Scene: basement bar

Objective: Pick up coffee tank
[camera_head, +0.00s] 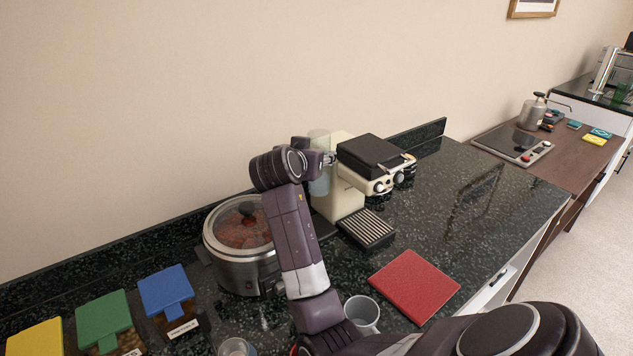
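My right arm comes in from the lower right and bends up to the machine. My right gripper (328,158) is at the upper part of the tank, and the wrist covers much of it. The fingers are small and partly hidden, so I cannot tell whether they grip the tank. My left gripper is not in view.
A steel cooker (238,262) with a glass lid stands left of my arm. A white mug (362,312) and red board (414,286) are in front.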

